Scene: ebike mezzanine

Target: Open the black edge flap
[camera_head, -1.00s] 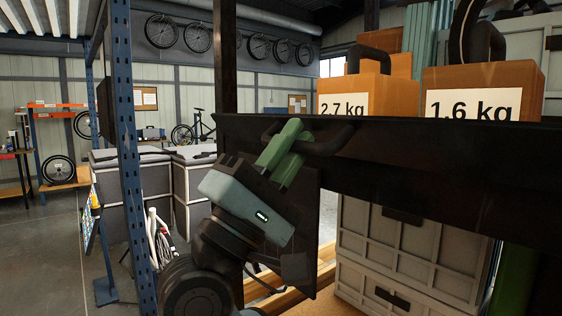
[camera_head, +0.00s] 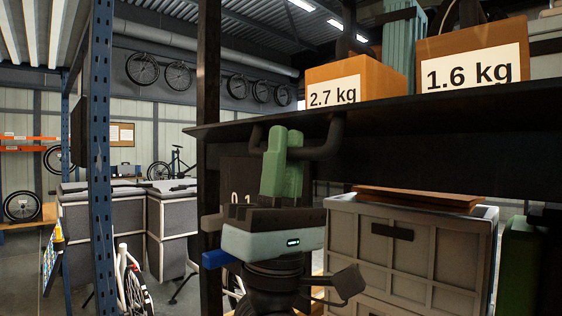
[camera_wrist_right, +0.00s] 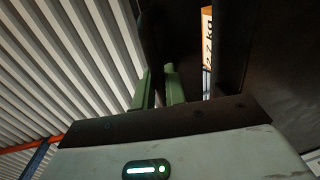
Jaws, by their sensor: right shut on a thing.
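The black edge flap (camera_head: 400,125) runs across the right half of the head view as a long dark panel, with the weighted boxes showing above its edge. Its dark handle (camera_head: 325,147) sticks out at its left part. My right gripper (camera_head: 283,140) comes up from below, its green fingers shut on the handle. In the right wrist view the fingers (camera_wrist_right: 158,85) point up against a dark bar, and the dark panel (camera_wrist_right: 270,60) fills the right side. The fingers hide part of the handle. My left gripper is not in view.
Orange boxes marked 2.7 kg (camera_head: 345,80) and 1.6 kg (camera_head: 475,55) stand above the flap. Pale grey crates (camera_head: 400,245) stand below it. A blue rack post (camera_head: 100,160) is at the left, with open floor and grey padded boxes (camera_head: 90,225) beyond.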

